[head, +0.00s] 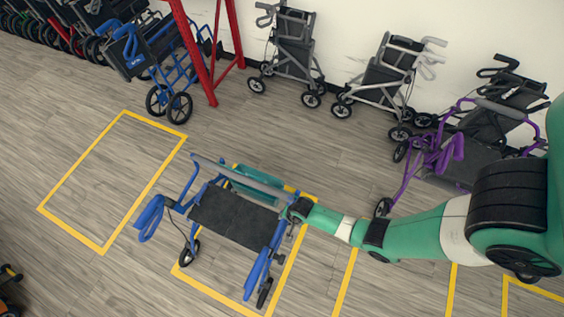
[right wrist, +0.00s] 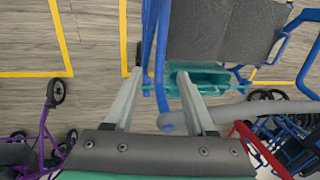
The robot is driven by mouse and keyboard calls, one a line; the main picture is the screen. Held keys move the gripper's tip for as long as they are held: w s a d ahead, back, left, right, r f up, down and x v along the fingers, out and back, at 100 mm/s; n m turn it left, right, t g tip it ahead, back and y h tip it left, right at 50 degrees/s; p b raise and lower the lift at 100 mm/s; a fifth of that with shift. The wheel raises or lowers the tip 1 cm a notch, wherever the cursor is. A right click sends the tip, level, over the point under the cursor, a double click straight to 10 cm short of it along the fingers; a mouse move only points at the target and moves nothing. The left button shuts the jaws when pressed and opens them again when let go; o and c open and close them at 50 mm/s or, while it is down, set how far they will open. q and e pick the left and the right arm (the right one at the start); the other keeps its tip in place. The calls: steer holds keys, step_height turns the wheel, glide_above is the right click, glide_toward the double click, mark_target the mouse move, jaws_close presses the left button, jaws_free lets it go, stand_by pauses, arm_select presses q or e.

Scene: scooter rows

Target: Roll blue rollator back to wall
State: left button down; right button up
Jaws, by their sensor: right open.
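A blue rollator (head: 236,218) with a dark seat and a grey back bar stands upright in a yellow floor rectangle in the head view. A teal part (head: 256,184) shows behind its seat. My right gripper (head: 294,214) is at the right side of its frame. In the right wrist view the jaws (right wrist: 160,76) are open, with a blue frame tube (right wrist: 161,60) between them in the picture; contact cannot be told. The white wall (head: 380,22) is at the back. My left gripper is not in view.
A purple rollator (head: 447,155) stands at the right, near my right arm. Grey rollators (head: 293,45) line the wall. A red frame (head: 207,70) and another blue wheeled frame (head: 165,52) are at the upper left. Floor between the rollator and the wall is mostly clear.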

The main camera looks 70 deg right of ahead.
mark_target(282, 223)
steer(key=f+b, duration=0.3)
steer(key=f, duration=0.1)
steer(key=w+f+b, duration=0.1)
steer(key=f+b, duration=0.2)
steer(key=b, duration=0.1)
steer(key=w+f+b, duration=0.1)
steer(key=f+b, duration=0.3)
steer(key=shift+w+f, duration=0.15)
steer(key=shift+f, duration=0.15)
steer(key=shift+r, duration=0.1)
jaws_close()
stand_by(0.8)
